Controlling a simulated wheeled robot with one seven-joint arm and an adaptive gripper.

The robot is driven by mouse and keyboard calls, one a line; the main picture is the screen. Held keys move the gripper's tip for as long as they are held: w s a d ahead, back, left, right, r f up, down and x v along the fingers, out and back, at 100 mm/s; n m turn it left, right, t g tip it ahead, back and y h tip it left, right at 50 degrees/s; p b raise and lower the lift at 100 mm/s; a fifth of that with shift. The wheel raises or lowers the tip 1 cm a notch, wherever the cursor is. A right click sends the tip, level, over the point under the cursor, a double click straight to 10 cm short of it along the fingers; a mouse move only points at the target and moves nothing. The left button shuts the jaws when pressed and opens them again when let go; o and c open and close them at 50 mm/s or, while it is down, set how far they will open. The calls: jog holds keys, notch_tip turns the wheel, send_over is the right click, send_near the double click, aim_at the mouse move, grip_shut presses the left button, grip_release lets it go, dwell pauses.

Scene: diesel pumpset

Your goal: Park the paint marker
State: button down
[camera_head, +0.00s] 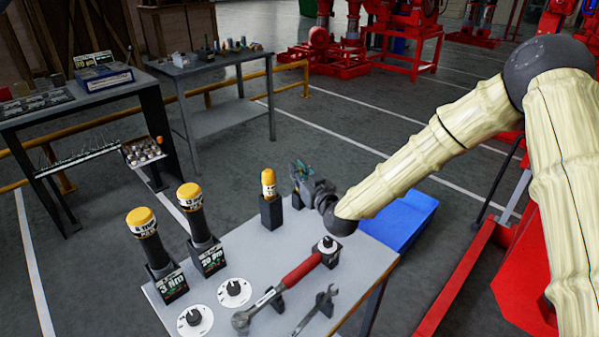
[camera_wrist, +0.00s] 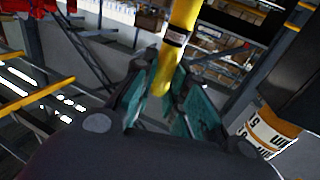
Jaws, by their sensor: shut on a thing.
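My gripper (camera_head: 303,172) is over the far right part of the grey bench (camera_head: 235,262). In the wrist view its teal finger pads (camera_wrist: 172,108) are shut on the yellow paint marker (camera_wrist: 178,40), which has a dark and white band. The marker slants up out of the fingers. I cannot make it out in the head view. Just left of the gripper, a yellow-capped tool (camera_head: 269,184) with a white label stands upright in a black block (camera_head: 271,212). Its labelled cap also shows at the lower right of the wrist view (camera_wrist: 268,132).
Two yellow-capped tools, marked 3 Nm (camera_head: 146,226) and 20 Nm (camera_head: 193,205), stand at left. A red-handled tool (camera_head: 290,277), wrench (camera_head: 318,310), two white dials (camera_head: 195,320) (camera_head: 234,291) and black knobbed block (camera_head: 328,248) are in front. A blue box (camera_head: 402,224) lies beyond the right edge.

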jog(key=shift+f+b, duration=0.5)
jog(key=shift+f, duration=0.2)
jog(key=c, duration=1.3)
grip_release()
jog(key=shift+c, duration=0.2)
jog(key=v, duration=1.2)
